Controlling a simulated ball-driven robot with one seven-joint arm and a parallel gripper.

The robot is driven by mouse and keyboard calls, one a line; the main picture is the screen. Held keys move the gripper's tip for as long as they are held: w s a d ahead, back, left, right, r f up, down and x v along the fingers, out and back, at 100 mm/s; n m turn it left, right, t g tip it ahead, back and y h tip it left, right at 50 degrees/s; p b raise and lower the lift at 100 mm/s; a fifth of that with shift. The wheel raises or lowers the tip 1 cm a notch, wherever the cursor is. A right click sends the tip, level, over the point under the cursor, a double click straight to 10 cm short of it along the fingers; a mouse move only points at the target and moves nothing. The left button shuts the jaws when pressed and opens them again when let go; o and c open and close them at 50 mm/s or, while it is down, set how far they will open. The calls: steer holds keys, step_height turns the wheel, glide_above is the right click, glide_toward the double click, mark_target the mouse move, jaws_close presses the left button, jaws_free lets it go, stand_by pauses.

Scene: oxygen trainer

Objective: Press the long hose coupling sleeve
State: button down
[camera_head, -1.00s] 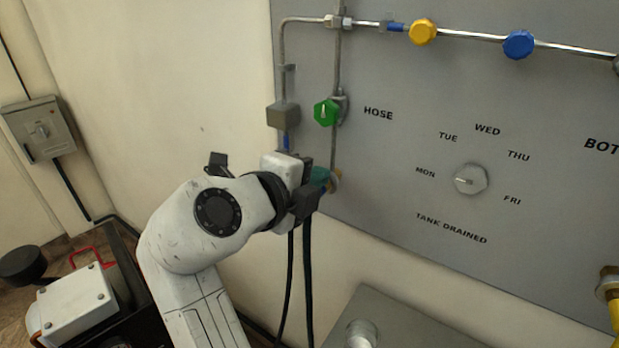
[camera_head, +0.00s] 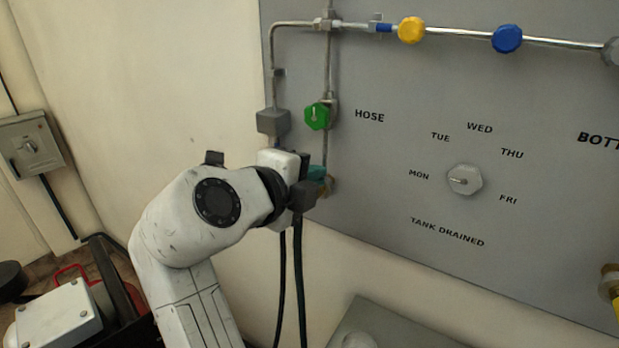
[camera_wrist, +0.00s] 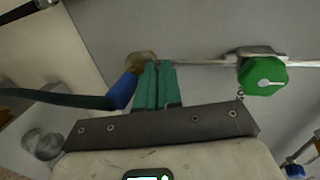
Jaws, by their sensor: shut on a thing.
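My gripper (camera_head: 317,174) is at the lower left of the grey panel, at the brass fitting (camera_head: 328,187) where the pipe ends. In the wrist view its teal fingers (camera_wrist: 156,86) are close together at the coupling, shut on the sleeve. The blue coupling sleeve (camera_wrist: 123,91) shows just left of the fingers, with the brass fitting (camera_wrist: 142,61) behind it. A dark hose (camera_wrist: 62,97) runs left from the sleeve. The fingers hide part of the coupling. In the head view two dark hoses (camera_head: 301,270) hang below my gripper.
The green valve knob (camera_head: 317,116) sits on the pipe above my gripper. A grey block (camera_head: 273,122) is to its left. The day dial (camera_head: 464,180) is to the right on the panel. A grey box top (camera_head: 390,325) stands below, and a white box (camera_head: 58,316) stands lower left.

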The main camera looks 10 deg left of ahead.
steer(key=b+v, duration=0.1)
steer(key=v, duration=0.9)
steer(key=shift+s, duration=0.35)
steer(key=shift+a+r, duration=0.15)
